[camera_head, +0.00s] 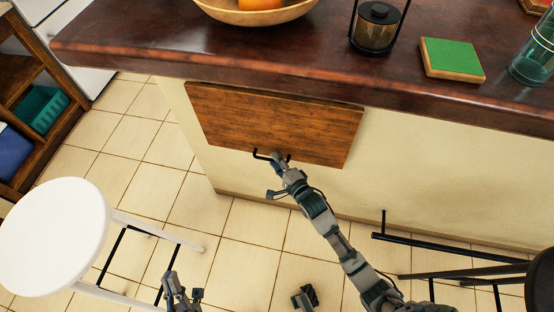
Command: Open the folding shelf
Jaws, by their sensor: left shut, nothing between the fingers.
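The folding shelf (275,120) is a brown wooden panel that hangs down flat against the cream side of the counter, under the dark counter top. A black bar handle (262,154) sits at its lower edge. My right gripper (277,170) is at this handle, its arm reaching up from the lower right. It partly covers the handle, and whether its fingers close on the bar cannot be made out. My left gripper (183,292) is low in the picture, above the tiled floor and well away from the shelf. It is shut and empty.
The counter top (290,56) carries a fruit bowl (256,14), a lantern (376,28), a green-topped block (452,58) and a glass (535,60).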

